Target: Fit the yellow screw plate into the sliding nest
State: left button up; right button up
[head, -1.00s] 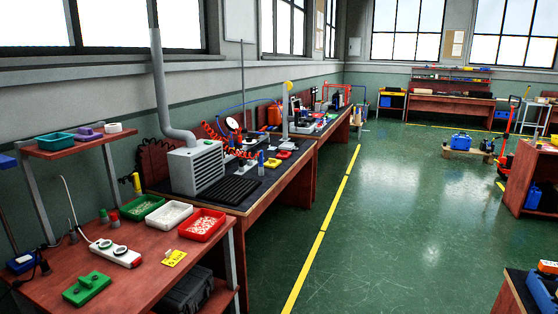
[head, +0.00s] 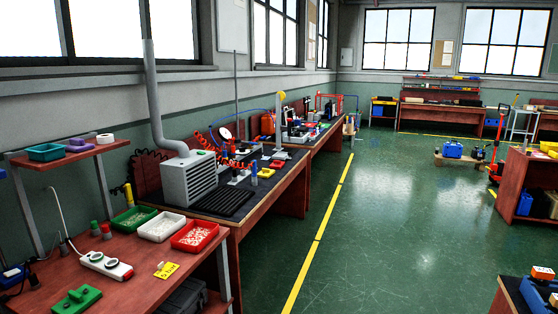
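A small yellow plate (head: 171,271) with dark markings lies at the front right part of the red-brown bench at the lower left in the head view. A small pale knob-like piece sits at its upper left. I cannot tell for sure that this is the screw plate. I cannot make out a sliding nest or a curved conveyor. Neither of my grippers is in view.
The near bench (head: 150,296) holds a green block (head: 77,301), a white power strip (head: 106,264) and green, white and red bins (head: 195,236). A grey vented box (head: 188,178) stands on the bench behind. Green floor (head: 390,220) right of the yellow line is open.

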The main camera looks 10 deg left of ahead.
aim_at(284, 154)
jog(key=i, duration=1.05)
jog(key=i+l+u, duration=0.15)
jog(key=i, duration=0.9)
